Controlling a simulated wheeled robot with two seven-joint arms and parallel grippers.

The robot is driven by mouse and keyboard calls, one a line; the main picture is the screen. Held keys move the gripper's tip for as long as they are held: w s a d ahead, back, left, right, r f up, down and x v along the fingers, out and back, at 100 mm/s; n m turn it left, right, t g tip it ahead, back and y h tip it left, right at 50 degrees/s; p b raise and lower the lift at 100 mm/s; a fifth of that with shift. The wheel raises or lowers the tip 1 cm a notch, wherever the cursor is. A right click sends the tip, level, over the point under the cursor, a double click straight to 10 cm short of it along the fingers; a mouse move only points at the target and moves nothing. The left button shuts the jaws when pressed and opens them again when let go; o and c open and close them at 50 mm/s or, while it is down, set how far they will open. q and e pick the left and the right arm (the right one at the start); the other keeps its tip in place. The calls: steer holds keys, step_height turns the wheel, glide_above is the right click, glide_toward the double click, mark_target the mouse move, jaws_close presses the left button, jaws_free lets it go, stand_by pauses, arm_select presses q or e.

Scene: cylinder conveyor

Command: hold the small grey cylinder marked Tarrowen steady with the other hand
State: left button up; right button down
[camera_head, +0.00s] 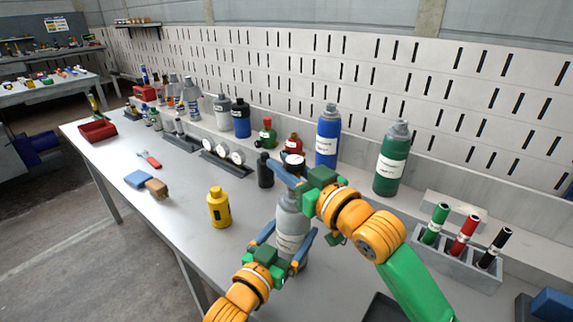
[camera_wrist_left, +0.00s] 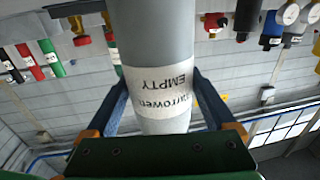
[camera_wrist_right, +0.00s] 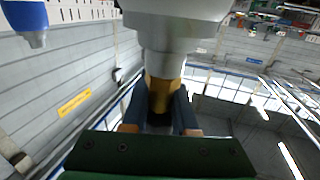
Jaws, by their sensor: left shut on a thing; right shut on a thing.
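The small grey cylinder (camera_head: 291,222) stands upright on the table in the head view. Its white label, upside down in the left wrist view (camera_wrist_left: 158,92), reads Tarrowen and EMPTY. My left gripper (camera_head: 286,240) is shut around the cylinder's body at the label, one blue finger on each side. My right gripper (camera_head: 288,178) is at the cylinder's top. In the right wrist view its fingers are shut on the brass valve (camera_wrist_right: 161,92) at the cylinder's neck. The right gripper and arm hide the valve in the head view.
A yellow cylinder (camera_head: 219,208) stands to the left. A black bottle (camera_head: 265,170), a blue cylinder (camera_head: 327,138) and a green cylinder (camera_head: 391,160) stand behind. A grey rack (camera_head: 455,262) with marker-like tubes is at right. The table's front left is mostly clear.

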steer(key=n+g+y, duration=0.4)
steer(key=g, duration=0.1)
steer(key=shift+s+a+y, duration=0.25)
steer(key=shift+s+y, duration=0.05)
steer(key=shift+s+a+n+g+y, duration=0.15)
steer(key=shift+n+g+y, duration=0.1)
steer(key=shift+n+g, duration=0.3)
steer(key=shift+s+n+g+y, duration=0.15)
steer(key=shift+n+g+y, duration=0.1)
steer(key=shift+n+g, duration=0.3)
steer(key=c, duration=0.8)
jaws_free()
steer(key=shift+a, duration=0.1)
